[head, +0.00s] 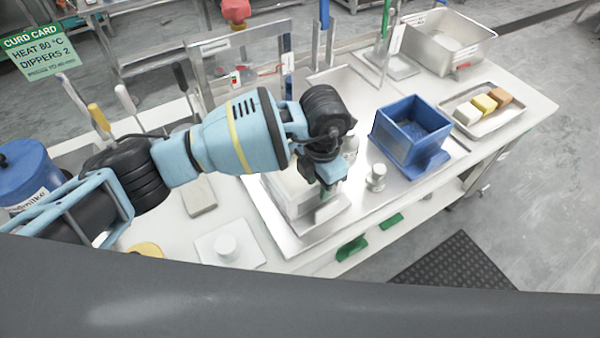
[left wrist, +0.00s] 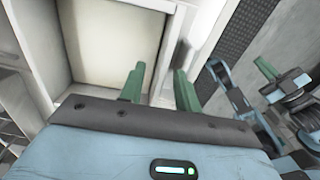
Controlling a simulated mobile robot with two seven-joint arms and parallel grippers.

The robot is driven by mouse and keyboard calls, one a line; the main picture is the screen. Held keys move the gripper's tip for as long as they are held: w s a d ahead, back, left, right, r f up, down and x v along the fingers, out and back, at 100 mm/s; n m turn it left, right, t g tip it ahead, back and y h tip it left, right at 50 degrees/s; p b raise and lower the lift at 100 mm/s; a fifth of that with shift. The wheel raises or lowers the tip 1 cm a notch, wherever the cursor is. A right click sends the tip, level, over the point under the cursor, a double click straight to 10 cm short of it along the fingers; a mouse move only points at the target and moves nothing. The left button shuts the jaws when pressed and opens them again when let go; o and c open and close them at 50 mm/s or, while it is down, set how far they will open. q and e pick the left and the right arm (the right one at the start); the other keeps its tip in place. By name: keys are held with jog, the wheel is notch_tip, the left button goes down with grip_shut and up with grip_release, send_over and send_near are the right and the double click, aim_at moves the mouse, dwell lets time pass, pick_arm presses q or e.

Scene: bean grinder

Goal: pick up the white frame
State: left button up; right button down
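The white frame (head: 283,190) stands on the metal tray, partly hidden behind my left gripper in the head view. In the left wrist view the white frame (left wrist: 170,48) shows as a wall around a cream interior. My left gripper (head: 327,190) is over the frame's right side, pointing down. In the left wrist view its green fingers (left wrist: 158,76) are apart, with the frame's wall between them. I cannot tell whether they touch it. Light-blue parts with a green tip, which look like my right gripper (left wrist: 268,70), show at the right; their opening is unclear.
A blue box (head: 410,135) and a small white knobbed piece (head: 376,178) are right of the frame. A tray (head: 486,122) with several coloured blocks and a metal bin (head: 448,42) stand farther off. A white plate with a knob (head: 227,247) is at the front left.

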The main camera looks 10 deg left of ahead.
pick_arm(q)
jog(key=shift+f, duration=0.45)
jog(key=shift+c, duration=0.2)
grip_shut()
notch_tip(320, 180, up, 10)
jog(key=shift+r, duration=0.1)
jog(key=shift+a, duration=0.1)
